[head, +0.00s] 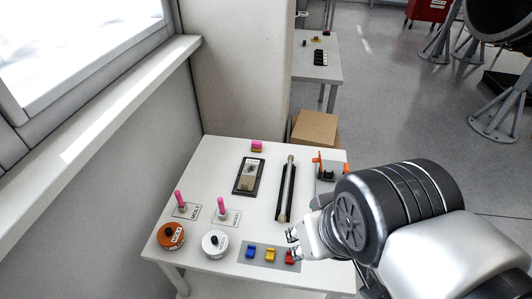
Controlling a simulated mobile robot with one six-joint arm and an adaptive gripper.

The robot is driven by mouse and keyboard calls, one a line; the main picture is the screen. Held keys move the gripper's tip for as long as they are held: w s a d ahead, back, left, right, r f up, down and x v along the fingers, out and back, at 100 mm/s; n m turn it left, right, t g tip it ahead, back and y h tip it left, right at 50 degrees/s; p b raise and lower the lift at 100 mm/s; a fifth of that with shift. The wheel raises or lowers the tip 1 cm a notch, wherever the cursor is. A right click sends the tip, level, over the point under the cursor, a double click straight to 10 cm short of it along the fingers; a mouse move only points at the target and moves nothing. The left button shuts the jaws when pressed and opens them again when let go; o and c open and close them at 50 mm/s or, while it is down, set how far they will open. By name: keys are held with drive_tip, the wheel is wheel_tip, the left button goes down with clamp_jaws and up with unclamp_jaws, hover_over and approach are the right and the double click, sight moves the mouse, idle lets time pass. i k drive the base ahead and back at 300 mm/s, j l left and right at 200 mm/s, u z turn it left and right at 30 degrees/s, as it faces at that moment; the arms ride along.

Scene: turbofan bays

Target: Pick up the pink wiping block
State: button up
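The pink wiping block (257,145) sits at the far edge of the white table, in the head view. Its top is pink and its lower part is brownish. My gripper (291,242) is over the near right part of the table, well apart from the pink block. Its small fingers appear spread with nothing between them. It is close to a red clip-like piece (290,257) on a grey mat; whether it touches that piece is unclear.
The white table (222,158) also holds a dark framed plate (248,176), a dark tray with a rod (286,188), two pink-topped pegs, an orange drum (170,236) and a white drum (215,244). A grey-orange device (328,172) stands right. A wall borders the left.

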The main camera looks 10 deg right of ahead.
sight(257, 146)
drive_tip(key=k+l+u, duration=0.15)
drive_tip(key=l, duration=0.3)
drive_tip(key=k+l+u, duration=0.15)
drive_tip(key=l, duration=0.25)
drive_tip(key=k+l+u, duration=0.2)
drive_tip(key=l, duration=0.2)
drive_tip(key=l+u, duration=0.15)
drive_tip(key=l, duration=0.25)
drive_tip(key=k+l+u, duration=0.15)
drive_tip(key=i+l+u, duration=0.15)
drive_tip(key=l, duration=0.25)
drive_tip(key=i+l+u, duration=0.15)
drive_tip(key=l, duration=0.25)
drive_tip(key=i+l+u, duration=0.15)
drive_tip(key=l, duration=0.3)
drive_tip(key=i+l+u, duration=0.15)
drive_tip(key=l, duration=0.3)
drive_tip(key=i+l+u, duration=0.15)
drive_tip(key=l, duration=0.3)
drive_tip(key=l+u, duration=0.1)
drive_tip(key=l, duration=0.35)
drive_tip(key=i+l+u, duration=0.2)
drive_tip(key=i+l, duration=0.45)
